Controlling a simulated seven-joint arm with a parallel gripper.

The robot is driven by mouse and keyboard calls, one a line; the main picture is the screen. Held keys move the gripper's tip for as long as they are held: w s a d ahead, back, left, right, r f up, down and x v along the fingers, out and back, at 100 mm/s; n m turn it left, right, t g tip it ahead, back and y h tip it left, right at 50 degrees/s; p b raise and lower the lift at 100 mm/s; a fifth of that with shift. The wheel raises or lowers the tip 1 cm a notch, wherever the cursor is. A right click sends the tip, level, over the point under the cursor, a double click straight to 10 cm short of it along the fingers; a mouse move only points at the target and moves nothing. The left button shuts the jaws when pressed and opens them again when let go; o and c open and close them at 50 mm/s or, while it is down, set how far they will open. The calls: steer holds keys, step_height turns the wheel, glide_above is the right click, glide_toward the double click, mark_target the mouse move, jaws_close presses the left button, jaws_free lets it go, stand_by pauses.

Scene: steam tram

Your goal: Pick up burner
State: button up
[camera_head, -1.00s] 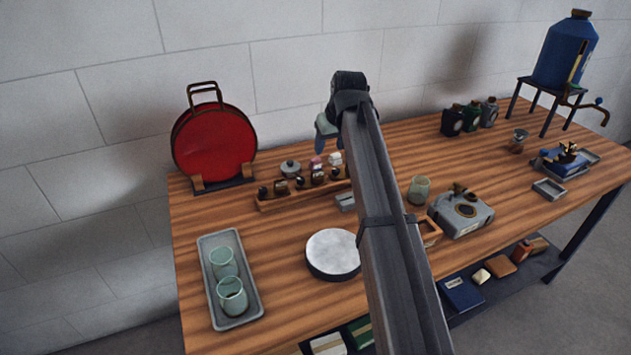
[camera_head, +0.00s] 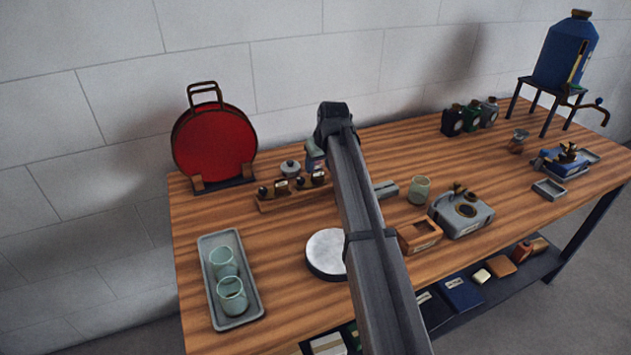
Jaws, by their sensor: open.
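A grey box-shaped unit (camera_head: 461,213) with a dark ring and a brass knob on top stands right of the table's middle; it looks like a burner. A small glass piece with a brass top (camera_head: 518,141) farther back right could also be one; I cannot tell which is meant.
A grey tray (camera_head: 240,316) with two glasses, a white-topped round disc (camera_head: 325,252), a wooden box (camera_head: 419,237) and a glass cup (camera_head: 419,190) stand nearby. A red round case (camera_head: 214,143) is back left, a blue tank (camera_head: 566,52) back right.

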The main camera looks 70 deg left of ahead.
mark_target(318, 170)
steer(key=shift+x, duration=2.3)
steer(key=shift+w, duration=0.1)
steer(key=shift+c, duration=0.3)
steer(key=c, duration=0.8)
steer(key=shift+c, duration=0.2)
